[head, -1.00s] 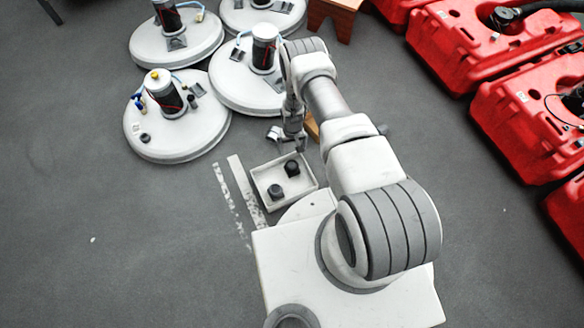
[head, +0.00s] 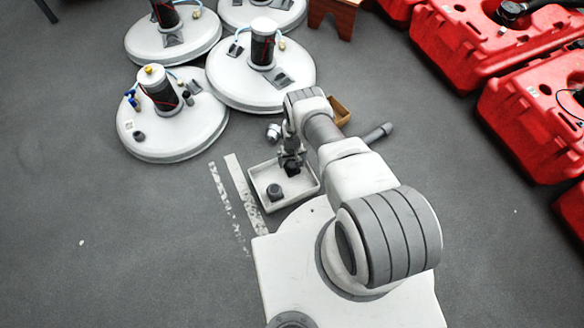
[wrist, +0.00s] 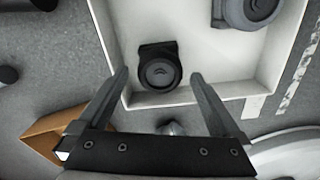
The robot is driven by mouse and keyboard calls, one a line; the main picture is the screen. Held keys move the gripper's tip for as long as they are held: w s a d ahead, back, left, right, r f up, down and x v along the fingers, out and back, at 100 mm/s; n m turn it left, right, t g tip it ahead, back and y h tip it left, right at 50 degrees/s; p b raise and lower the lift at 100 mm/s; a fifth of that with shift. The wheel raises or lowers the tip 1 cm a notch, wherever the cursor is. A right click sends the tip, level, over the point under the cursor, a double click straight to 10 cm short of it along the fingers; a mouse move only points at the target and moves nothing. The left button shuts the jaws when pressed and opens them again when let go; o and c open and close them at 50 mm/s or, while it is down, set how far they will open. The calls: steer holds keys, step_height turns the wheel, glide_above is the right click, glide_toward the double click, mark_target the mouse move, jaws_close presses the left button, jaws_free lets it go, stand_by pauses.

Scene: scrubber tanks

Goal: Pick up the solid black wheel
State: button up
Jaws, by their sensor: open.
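The solid black wheel (wrist: 160,72) lies in the white tray (wrist: 262,84), near the tray wall closest to my gripper. In the wrist view it shows as a round black disc with a dark block behind it. My gripper (wrist: 161,76) is open, with one finger on each side of the wheel and nothing held. I cannot tell how far above the wheel the fingertips are. In the head view the wheel (head: 292,169) shows just below my gripper (head: 290,160), which partly hides it. A second, greyer wheel-like part (head: 275,191) lies apart in the same tray.
White round tanks (head: 262,85) stand beyond the tray. A small brown box (head: 340,110) and a dark cylinder (head: 376,134) lie right of it. Red tanks (head: 470,40) line the right side. The floor at left is clear.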

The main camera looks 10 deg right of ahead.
steer(key=shift+f, duration=0.35)
steer(key=shift+c, duration=0.2)
steer(key=c, duration=1.3)
steer(key=shift+r, duration=0.15)
